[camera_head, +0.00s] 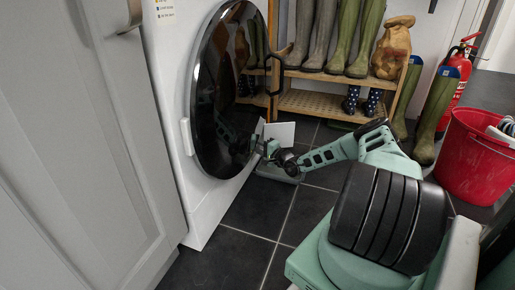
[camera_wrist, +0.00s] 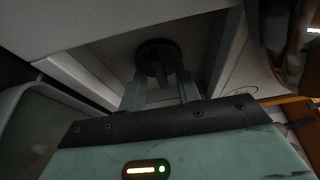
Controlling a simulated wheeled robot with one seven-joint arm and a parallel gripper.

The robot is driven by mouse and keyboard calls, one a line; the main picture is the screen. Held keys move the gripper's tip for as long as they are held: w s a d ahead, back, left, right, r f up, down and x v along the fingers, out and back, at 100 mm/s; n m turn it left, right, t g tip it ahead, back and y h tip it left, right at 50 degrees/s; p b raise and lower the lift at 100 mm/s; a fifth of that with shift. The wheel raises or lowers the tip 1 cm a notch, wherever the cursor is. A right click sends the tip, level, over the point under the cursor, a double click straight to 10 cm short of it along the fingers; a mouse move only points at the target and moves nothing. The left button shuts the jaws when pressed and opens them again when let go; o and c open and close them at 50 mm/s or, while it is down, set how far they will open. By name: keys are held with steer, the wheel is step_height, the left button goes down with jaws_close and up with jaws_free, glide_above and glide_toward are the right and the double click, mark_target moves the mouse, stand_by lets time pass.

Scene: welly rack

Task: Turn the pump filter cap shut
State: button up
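The pump filter cap (camera_wrist: 158,50) is a dark round knob with a narrow grip bar, set in a recess in the wrist view. My gripper (camera_wrist: 160,82) has its two fingers spread, one to each side of the grip bar, with gaps visible between bar and fingers. I cannot tell how far the cap is turned. In the head view my gripper (camera_head: 268,150) is low at the front of the white washing machine (camera_head: 168,85), beside an open white flap (camera_head: 281,133). The cap is hidden there.
The machine's large dark round door (camera_head: 222,90) is next to my gripper. A grey shallow tray (camera_head: 278,174) lies on the floor below it. A wooden rack (camera_head: 318,102) with boots stands behind. A red bucket (camera_head: 472,165) is at the right. Dark floor tiles in front are clear.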

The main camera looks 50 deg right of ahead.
jaws_close()
steer(key=shift+r+p, duration=0.2)
steer(key=shift+p, duration=0.55)
steer(key=shift+w+d+r+m+g+y+p, duration=0.15)
steer(key=shift+m+g+y+p, duration=0.7)
steer(key=shift+m, duration=1.4)
steer(key=shift+s+d+f+m+g+y+p, duration=0.1)
steer(key=shift+m+g+y+p, duration=0.8)
steer(key=shift+m, duration=1.3)
steer(key=shift+w+d+r+m+g+y+p, duration=0.15)
steer(key=shift+m+g+y+p, duration=0.55)
steer(key=shift+m, duration=1.55)
steer(key=shift+s+g+b, duration=0.1)
steer(key=shift+g+b, duration=0.2)
steer(key=shift+g, duration=0.05)
jaws_free()
steer(key=shift+y, duration=0.25)
